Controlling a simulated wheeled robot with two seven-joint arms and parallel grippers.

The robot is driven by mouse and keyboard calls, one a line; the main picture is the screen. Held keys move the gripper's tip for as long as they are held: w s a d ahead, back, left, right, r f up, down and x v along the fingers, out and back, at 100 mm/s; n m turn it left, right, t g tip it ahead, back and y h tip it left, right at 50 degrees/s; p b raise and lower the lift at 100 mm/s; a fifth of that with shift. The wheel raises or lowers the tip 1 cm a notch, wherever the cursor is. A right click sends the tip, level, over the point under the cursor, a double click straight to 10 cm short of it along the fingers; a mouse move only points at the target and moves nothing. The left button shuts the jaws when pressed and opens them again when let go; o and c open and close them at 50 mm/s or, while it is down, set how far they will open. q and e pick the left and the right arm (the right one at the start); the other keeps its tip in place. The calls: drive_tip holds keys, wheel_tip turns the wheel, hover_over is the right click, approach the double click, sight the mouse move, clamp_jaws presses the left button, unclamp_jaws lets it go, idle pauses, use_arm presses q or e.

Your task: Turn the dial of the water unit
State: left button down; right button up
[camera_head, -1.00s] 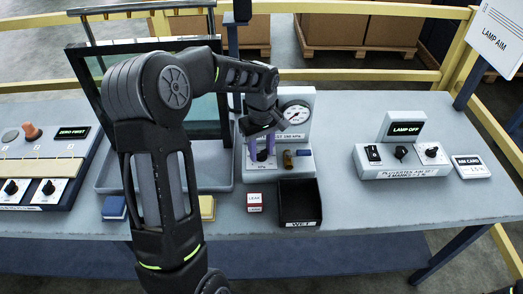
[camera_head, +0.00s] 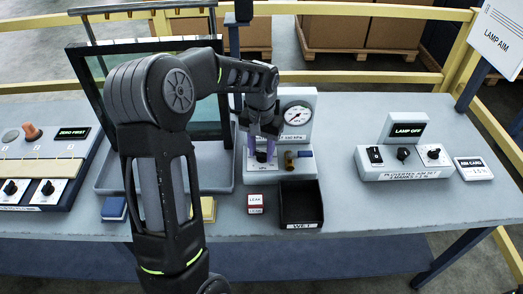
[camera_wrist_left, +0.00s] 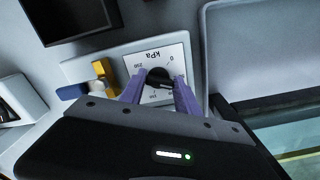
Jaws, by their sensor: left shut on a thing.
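The water unit (camera_head: 303,166) is a grey block with a round pressure gauge (camera_head: 297,117) on its upright back panel. Its dial (camera_head: 261,156) is a black knob over a white kPa scale plate, at the unit's front left. In the left wrist view the dial (camera_wrist_left: 158,76) sits between the two purple fingers, in front of the printed scale. My left gripper (camera_head: 261,148) reaches down from above and is shut on the dial. The fingers partly cover the dial, and its exact pointer setting is hard to read. My right gripper is not in view.
A brass valve (camera_head: 289,160) stands just right of the dial. A black bin (camera_head: 301,226) marked WET and a small LEAK block (camera_head: 255,204) sit in front. A framed glass tank is behind my left arm. The lamp unit (camera_head: 404,172) stands right, with clear table between.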

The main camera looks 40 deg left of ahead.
sight(262, 153)
use_arm(q)
drive_tip(key=shift+m, duration=0.6)
drive_tip(key=c, duration=0.9)
unclamp_jaws()
drive_tip(key=shift+r, duration=0.1)
drive_tip(key=shift+r+b, duration=0.35)
drive_tip(key=shift+r, duration=3.5)
drive_tip(key=shift+c, duration=0.2)
